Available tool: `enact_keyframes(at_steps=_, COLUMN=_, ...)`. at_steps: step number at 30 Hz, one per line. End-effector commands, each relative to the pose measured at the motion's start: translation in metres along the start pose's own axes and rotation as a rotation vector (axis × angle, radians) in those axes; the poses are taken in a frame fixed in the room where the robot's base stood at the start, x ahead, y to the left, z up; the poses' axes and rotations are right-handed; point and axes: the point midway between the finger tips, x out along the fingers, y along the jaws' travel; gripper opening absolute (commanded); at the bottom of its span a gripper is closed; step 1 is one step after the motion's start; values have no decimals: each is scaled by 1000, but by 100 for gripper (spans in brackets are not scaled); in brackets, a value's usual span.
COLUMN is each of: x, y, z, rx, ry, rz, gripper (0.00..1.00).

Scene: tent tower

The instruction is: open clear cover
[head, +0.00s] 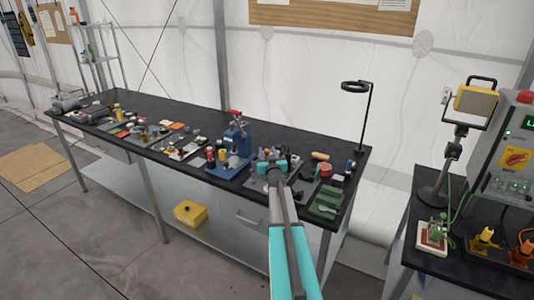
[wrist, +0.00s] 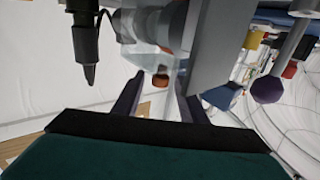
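In the wrist view, a see-through pane that looks like the clear cover (wrist: 176,76) lies just past my fingertips. A small orange-red knob or button (wrist: 160,79) shows at or behind it. My gripper (wrist: 157,90) is open, with its two dark fingers apart and nothing clearly held between them. I cannot tell whether a finger touches the cover. In the head view, my gripper (head: 273,168) is over the right part of the long bench, among small devices. My arm hides part of that spot, and the cover cannot be made out there.
The long black bench (head: 180,108) carries many small parts and trays. A blue press (head: 237,138) stands left of my gripper, and a green tray (head: 326,201) lies to its right. In the wrist view, a dark nozzle-like part (wrist: 89,74) hangs at left.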

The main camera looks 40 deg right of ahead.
Motion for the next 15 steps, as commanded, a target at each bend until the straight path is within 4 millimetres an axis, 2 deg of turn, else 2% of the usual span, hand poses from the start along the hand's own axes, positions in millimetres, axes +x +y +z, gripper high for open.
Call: enact_keyframes(at_steps=15, x=-45, y=-1, z=1, rx=0, ry=0, rz=-1, gripper=38)
